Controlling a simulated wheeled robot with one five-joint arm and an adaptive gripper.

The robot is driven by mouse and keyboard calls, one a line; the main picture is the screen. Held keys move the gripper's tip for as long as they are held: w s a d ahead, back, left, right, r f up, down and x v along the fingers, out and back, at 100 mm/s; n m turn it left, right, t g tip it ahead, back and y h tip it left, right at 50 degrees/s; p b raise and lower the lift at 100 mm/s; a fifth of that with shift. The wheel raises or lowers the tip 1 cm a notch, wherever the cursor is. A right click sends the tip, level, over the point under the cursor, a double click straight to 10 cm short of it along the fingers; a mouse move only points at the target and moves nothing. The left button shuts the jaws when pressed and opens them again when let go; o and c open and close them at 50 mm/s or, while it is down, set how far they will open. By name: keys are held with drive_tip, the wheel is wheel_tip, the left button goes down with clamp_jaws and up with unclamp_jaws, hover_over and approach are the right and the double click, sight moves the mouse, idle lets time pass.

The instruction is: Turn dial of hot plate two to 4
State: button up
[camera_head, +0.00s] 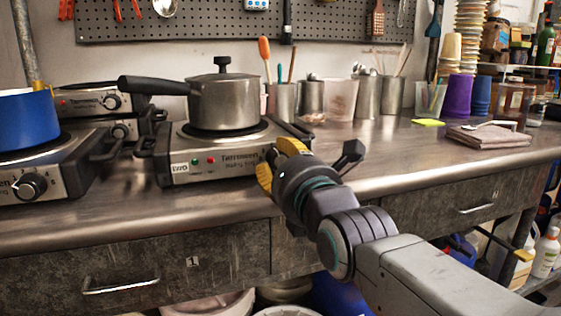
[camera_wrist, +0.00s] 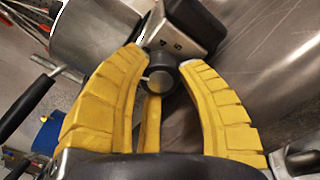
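Hot plate two (camera_head: 222,158), a steel unit labelled TWO with a red and a green light, stands on the bench. A lidded steel pot (camera_head: 224,103) with a black handle sits on it. My gripper (camera_head: 279,160) is at its front right corner and hides the dial in the head view. In the wrist view the dark round dial (camera_wrist: 164,78) sits between my yellow fingertips (camera_wrist: 166,66), which appear to close on its sides. A pale mark shows at the dial's left edge. Some printed digits show above it, tilted and hard to read.
Another hot plate (camera_head: 62,172) with a blue pot (camera_head: 27,117) stands at left, and more units stand behind it. Metal cups (camera_head: 282,101) with utensils line the wall. A folded cloth (camera_head: 487,137) lies at right. The bench right of hot plate two is mostly clear.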

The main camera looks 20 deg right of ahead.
sight(280, 151)
drive_tip(key=c, duration=0.6)
drive_tip(key=shift+m, duration=0.8)
drive_tip(key=o, duration=1.2)
drive_tip(key=shift+r, duration=0.1)
drive_tip(key=shift+r, duration=4.9)
